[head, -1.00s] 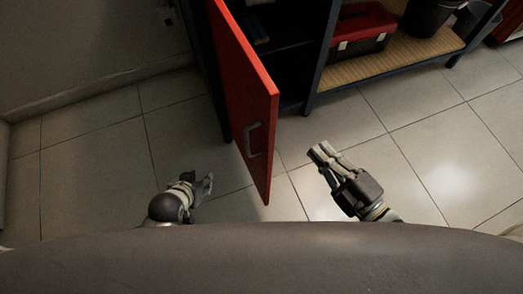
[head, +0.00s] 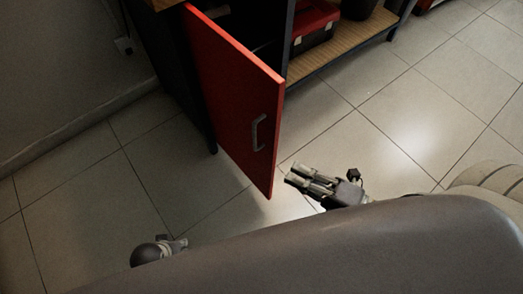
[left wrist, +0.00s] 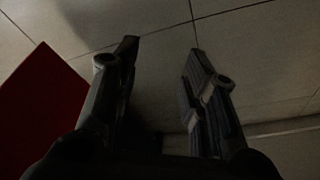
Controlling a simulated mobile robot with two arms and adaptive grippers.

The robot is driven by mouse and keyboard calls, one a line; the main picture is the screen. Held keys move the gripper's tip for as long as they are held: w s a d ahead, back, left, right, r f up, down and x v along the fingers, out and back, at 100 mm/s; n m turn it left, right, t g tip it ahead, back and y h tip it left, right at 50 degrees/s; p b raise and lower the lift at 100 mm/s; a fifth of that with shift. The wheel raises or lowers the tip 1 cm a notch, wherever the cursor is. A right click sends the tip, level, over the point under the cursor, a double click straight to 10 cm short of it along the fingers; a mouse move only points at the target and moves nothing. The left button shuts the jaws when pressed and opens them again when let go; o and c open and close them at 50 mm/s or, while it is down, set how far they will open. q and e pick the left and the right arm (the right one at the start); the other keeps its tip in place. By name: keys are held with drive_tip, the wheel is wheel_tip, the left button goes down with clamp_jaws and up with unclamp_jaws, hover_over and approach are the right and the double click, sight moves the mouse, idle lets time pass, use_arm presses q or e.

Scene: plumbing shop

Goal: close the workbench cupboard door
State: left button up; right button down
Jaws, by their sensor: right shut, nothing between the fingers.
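The red cupboard door (head: 238,100) stands open, swung out from the dark workbench frame, with a grey handle (head: 258,132) on its outer face. A red surface, likely the same door (left wrist: 35,110), shows at the left of the left wrist view. My right gripper (head: 291,174) is shut and empty, just right of the door's lower free corner; I cannot tell whether it touches. My left gripper (head: 182,243) is low and left of the door, partly hidden by my body. In the left wrist view its fingers (left wrist: 164,50) are apart with nothing between them.
A wooden lower shelf (head: 345,48) right of the cupboard holds a red and black toolbox (head: 314,25) and a dark bucket (head: 358,8). A wall (head: 55,75) runs along the left. The tiled floor (head: 400,120) is clear at the right.

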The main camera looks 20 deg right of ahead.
drive_tip(key=w, duration=0.1)
use_arm(q)
wheel_tip(320, 180, up, 8)
drive_tip(key=w+b, duration=0.1)
drive_tip(key=b, duration=0.1)
drive_tip(key=shift+t, duration=0.3)
use_arm(e)
hover_over(276, 145)
drive_tip(key=s+a, duration=0.2)
drive_tip(key=s, duration=0.1)
drive_tip(key=shift+s, duration=0.15)
use_arm(q)
drive_tip(key=shift+w+d, duration=0.1)
use_arm(e)
drive_tip(key=shift+d, duration=0.2)
